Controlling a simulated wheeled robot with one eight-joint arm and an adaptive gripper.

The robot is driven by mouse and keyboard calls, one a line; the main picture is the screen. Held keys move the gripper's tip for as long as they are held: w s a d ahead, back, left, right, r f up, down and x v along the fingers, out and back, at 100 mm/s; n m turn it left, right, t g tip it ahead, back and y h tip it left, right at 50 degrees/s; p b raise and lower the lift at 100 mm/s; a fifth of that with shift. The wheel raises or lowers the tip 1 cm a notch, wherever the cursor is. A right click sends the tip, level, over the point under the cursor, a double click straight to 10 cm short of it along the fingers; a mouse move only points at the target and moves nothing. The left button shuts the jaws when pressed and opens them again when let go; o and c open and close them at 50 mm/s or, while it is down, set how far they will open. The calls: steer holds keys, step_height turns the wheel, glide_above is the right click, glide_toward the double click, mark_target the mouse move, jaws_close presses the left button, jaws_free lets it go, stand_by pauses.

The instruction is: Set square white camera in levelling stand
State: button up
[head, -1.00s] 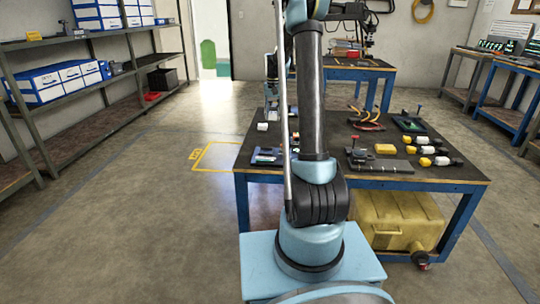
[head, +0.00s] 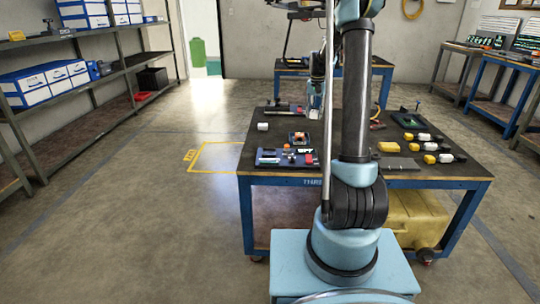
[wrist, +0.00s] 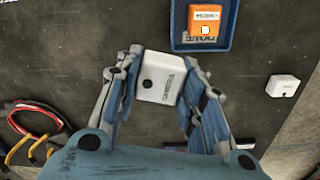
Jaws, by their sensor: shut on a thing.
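The square white camera (wrist: 160,78) is between the two fingers of my gripper (wrist: 158,82) in the wrist view. It has dark lettering and a dark round spot on its face. The fingers are shut on its two sides. I cannot make out the levelling stand with certainty; the arm hides the middle of the table.
An orange block (wrist: 204,15) lies in a blue tray (wrist: 180,40). A small white block (wrist: 283,85) lies on the table (head: 258,134). Cables (wrist: 30,130) lie on the other side. A blue board (head: 270,158) and several yellow-and-white parts (head: 435,158) lie nearer the front.

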steer(key=s+a+n, duration=0.2)
steer(key=s+a, duration=0.6)
steer(key=a, duration=0.4)
steer(key=n, duration=0.1)
glide_above(269, 152)
steer(key=f, duration=0.9)
steer(key=shift+s, duration=0.45)
steer(key=shift+o, duration=0.3)
steer(key=shift+s+d+f, duration=0.1)
steer(key=shift+s+f, duration=0.15)
steer(key=shift+s, duration=0.2)
steer(key=shift+f, duration=0.1)
steer(key=shift+c, duration=0.5)
steer(key=o, duration=1.1)
steer(key=shift+w+f, duration=0.25)
steer(key=shift+f, duration=0.05)
steer(key=shift+o, duration=0.4)
steer(key=shift+w+f, duration=0.7)
steer(key=shift+s+r, duration=0.4)
steer(key=shift+r, duration=0.15)
steer(key=shift+c, duration=0.4)
